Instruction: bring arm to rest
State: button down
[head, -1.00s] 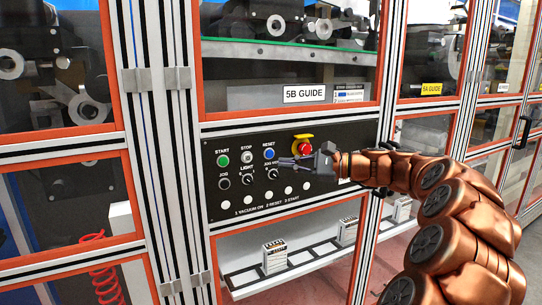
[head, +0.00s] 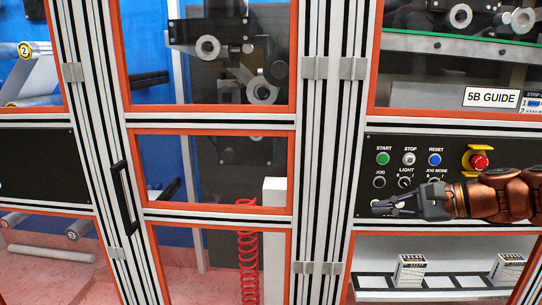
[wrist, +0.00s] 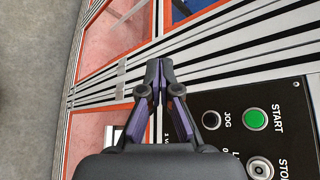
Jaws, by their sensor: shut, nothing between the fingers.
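My gripper (head: 396,204) is at the right of the head view, at the end of my copper arm, in front of the lower part of a black control panel (head: 372,143). Its fingers are shut with nothing between them. In the wrist view my gripper (wrist: 159,75) points up across the aluminium frame posts, beside the panel's left edge. The green START button (wrist: 255,118) and the JOG button (wrist: 211,120) are to its right. I cannot tell if the fingers touch anything.
The panel also has a blue RESET button (head: 434,159) and a red emergency stop (head: 480,160). Below is a shelf with small boxes (head: 411,270). To the left are framed window doors, a black door handle (head: 124,198) and a red coiled hose (head: 248,260) behind glass.

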jog(key=s+a+f+n+g+h, duration=0.4)
jog(key=s+a+f+n+g, duration=0.25)
jog(key=s+a+f, duration=0.6)
jog(key=s+d+f+n+h, duration=0.2)
jog(key=s, duration=0.4)
jog(key=s+d+f+n+g+h, duration=0.1)
jog(key=s+d+f+n+h, duration=0.1)
jog(key=s, duration=0.5)
jog(key=s+d+f+n+g+h, duration=0.1)
jog(key=s+d+f+n+h, duration=0.1)
jog(key=s, duration=0.5)
jog(key=shift+f+h, duration=0.8)
jog(key=shift+f, duration=0.05)
